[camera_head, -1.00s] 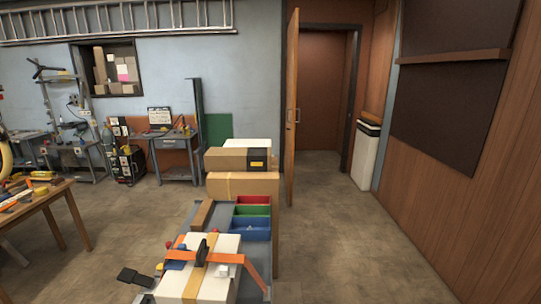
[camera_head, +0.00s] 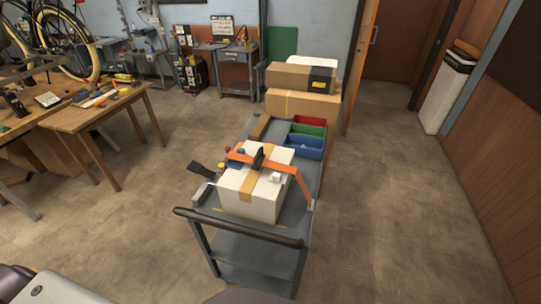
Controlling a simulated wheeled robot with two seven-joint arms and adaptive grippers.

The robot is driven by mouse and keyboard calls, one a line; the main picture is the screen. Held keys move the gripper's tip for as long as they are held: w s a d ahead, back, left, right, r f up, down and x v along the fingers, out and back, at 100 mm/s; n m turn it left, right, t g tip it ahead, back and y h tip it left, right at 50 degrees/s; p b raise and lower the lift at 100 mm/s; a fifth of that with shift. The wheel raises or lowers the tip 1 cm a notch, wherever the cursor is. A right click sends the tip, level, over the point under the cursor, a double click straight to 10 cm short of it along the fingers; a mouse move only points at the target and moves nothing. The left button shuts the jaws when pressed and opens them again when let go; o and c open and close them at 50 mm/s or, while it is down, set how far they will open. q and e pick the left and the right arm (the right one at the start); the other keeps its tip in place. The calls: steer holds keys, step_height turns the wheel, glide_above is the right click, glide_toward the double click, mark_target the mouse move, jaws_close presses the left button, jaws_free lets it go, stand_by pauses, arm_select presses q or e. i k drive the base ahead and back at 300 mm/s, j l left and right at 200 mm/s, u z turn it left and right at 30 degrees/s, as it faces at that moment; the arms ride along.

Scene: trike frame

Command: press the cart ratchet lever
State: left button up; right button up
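The cart (camera_head: 262,266) stands ahead of me, its dark push handle (camera_head: 236,228) on the near side. A white box (camera_head: 251,204) sits on its top, held by an orange strap (camera_head: 288,166). A small black ratchet piece (camera_head: 258,159) sits on the strap on top of the box; I cannot make out whether its lever is up or down. A dark flat piece (camera_head: 201,171) sticks out at the cart's left edge. Neither of my grippers is in view; only parts of my own body show at the bottom edge.
Red, green and blue bins (camera_head: 304,147) sit on the cart's far right. Cardboard boxes (camera_head: 302,104) stand behind it. A wooden table (camera_head: 88,115) with tools is at left. The floor (camera_head: 400,230) is clear to the cart's right and left.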

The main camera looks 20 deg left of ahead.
mark_target(197, 168)
steer(key=u, duration=1.25)
